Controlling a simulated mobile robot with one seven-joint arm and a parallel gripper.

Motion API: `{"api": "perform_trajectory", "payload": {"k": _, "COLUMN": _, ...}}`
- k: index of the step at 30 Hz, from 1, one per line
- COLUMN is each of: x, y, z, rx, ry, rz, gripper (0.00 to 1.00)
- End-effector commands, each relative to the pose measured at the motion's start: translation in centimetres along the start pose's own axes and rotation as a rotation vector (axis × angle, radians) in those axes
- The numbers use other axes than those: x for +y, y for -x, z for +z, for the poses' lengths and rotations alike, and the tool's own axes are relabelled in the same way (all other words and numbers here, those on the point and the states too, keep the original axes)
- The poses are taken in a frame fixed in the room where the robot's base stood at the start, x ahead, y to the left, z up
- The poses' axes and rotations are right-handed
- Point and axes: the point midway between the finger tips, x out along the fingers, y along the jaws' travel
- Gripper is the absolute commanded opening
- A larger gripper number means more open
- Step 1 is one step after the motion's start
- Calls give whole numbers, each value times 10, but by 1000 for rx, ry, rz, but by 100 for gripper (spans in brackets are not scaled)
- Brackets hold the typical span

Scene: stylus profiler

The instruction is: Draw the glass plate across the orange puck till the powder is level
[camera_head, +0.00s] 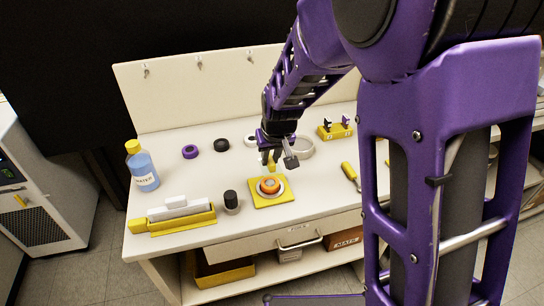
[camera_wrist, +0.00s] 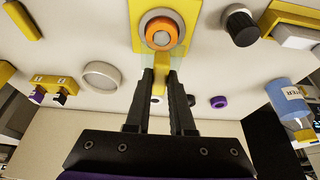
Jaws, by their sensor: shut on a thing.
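The orange puck (camera_head: 269,185) sits on a yellow square base (camera_head: 257,200) near the front of the bench. In the wrist view the orange puck (camera_wrist: 161,22) has a pale grey round face (camera_wrist: 161,38), and I cannot tell how level the powder is. My gripper (camera_wrist: 161,76) is shut on the yellow grip (camera_wrist: 161,82) of the glass plate (camera_wrist: 148,58). The clear, greenish plate lies at the puck's edge on the gripper's side; whether it touches is unclear. In the head view my gripper (camera_head: 271,158) is just behind the puck, and the plate is hard to make out.
A black-capped jar (camera_head: 231,199) stands left of the base. Farther left are a yellow tray (camera_head: 183,226) with pale blocks and a water bottle (camera_head: 142,168). A purple ring (camera_head: 190,152), black ring (camera_head: 222,145) and large pale ring (camera_head: 303,148) lie behind. A yellow-handled tool (camera_head: 348,172) lies right.

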Motion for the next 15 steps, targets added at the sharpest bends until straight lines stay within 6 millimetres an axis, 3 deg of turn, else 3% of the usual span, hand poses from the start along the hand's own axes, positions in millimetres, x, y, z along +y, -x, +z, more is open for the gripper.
{"api": "perform_trajectory", "payload": {"k": 8, "x": 0, "y": -5, "z": 2, "rx": 0, "ry": -1, "rz": 0, "gripper": 0}}
{"api": "perform_trajectory", "payload": {"k": 15, "x": 0, "y": -25, "z": 10, "rx": -1, "ry": -1, "rz": 0, "gripper": 0}}
